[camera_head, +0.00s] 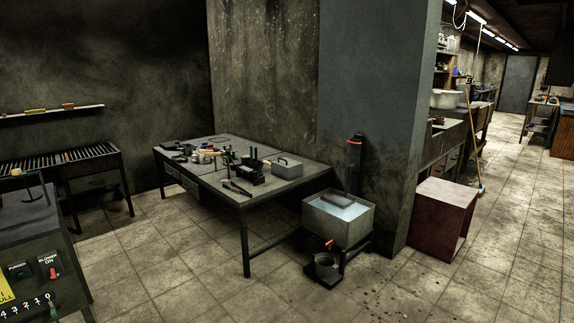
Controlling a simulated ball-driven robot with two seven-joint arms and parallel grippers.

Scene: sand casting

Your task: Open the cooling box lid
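No thing in view is clearly marked as the cooling box. A dark red box (441,213) stands on the floor beside the wall corner at right, with a flat top; I cannot tell whether that top is a lid. A small grey box (287,168) with a handle on top sits shut on the right part of the worktable. An open grey tank (316,224) with pale liquid stands low in front of the wall. Neither of my grippers is in view.
The worktable (216,191) holds several tools. Tiled floor (190,275) is free in front; an aisle runs back at right.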

